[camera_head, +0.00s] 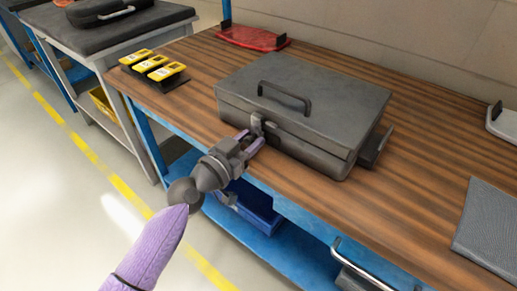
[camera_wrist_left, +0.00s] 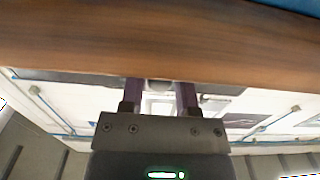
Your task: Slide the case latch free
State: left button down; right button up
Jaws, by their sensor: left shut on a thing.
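The closed dark grey case (camera_head: 300,97) lies on the wooden workbench, with its black handle (camera_head: 285,96) on the lid. The latch (camera_head: 257,122) is a small grey part on the case's front face, near its left end. My left gripper (camera_head: 251,140) reaches in from the lower left, its purple fingers at the latch and shut on it. In the left wrist view both fingers of the left gripper (camera_wrist_left: 160,96) point at a small grey piece between their tips; its detail is hard to make out. My right gripper is not in view.
Yellow-topped items (camera_head: 159,66) stand on a black tray left of the case. A red board (camera_head: 253,38) lies behind; a grey mat (camera_head: 487,226) lies at the right. A blue bin (camera_head: 257,208) sits below the bench.

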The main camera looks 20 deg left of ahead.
pick_arm(q)
jog(key=shift+a, duration=0.1)
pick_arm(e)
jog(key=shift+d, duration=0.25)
pick_arm(q)
jog(key=shift+c, duration=2.3)
grip_release()
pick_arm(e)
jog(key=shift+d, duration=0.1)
pick_arm(q)
jog(key=v, duration=1)
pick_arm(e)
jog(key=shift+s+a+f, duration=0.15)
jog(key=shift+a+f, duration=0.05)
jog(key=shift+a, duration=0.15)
pick_arm(q)
jog(key=shift+r, duration=0.1)
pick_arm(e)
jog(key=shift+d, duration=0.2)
